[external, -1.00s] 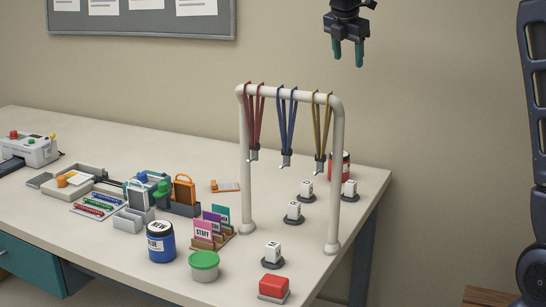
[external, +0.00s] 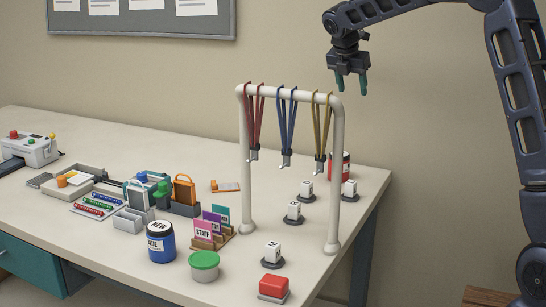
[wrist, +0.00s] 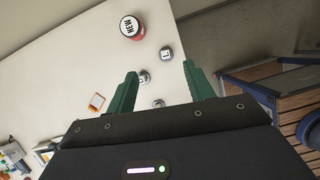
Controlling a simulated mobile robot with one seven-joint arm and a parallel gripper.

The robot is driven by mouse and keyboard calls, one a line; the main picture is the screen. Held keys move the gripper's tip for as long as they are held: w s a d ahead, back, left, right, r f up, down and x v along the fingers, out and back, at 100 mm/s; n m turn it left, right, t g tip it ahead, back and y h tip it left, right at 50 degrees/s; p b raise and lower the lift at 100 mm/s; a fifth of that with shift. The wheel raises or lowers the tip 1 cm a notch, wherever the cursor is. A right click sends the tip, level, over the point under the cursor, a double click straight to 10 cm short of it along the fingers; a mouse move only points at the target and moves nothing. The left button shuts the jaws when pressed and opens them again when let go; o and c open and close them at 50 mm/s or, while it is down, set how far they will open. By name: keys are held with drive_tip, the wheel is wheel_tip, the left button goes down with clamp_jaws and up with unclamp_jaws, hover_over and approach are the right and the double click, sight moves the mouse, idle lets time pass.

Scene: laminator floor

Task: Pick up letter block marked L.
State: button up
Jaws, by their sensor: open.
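Several small white letter blocks stand on dark round bases at the right end of the table. In the wrist view, the block nearest the table's edge (wrist: 167,54) carries a mark that looks like an L, too small to be sure. It seems to be the rightmost block (external: 349,187) in the external view. Another block (wrist: 143,77) shows beside my left finger, and a third (wrist: 158,103) shows between the fingers. My gripper (external: 351,85) is open and empty, pointing down, high above the table's right end. It also shows in the wrist view (wrist: 160,71).
A white rack (external: 337,150) with hanging red, blue and yellow straps stands just left of my gripper in the external view. A red can (wrist: 131,27) stands near the blocks. A red button box (external: 273,287) and a blue jar (external: 161,243) stand nearer the front.

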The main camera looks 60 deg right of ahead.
approach(351, 182)
drive_tip(key=x, duration=0.5)
drive_tip(key=shift+s+d, duration=0.1)
drive_tip(key=shift+d, duration=0.35)
drive_tip(key=shift+a+x, duration=0.2)
drive_tip(key=shift+x, duration=1.05)
drive_tip(key=shift+a+x, duration=0.2)
drive_tip(key=shift+x, duration=1.05)
drive_tip(key=shift+f, duration=0.15)
clamp_jaws()
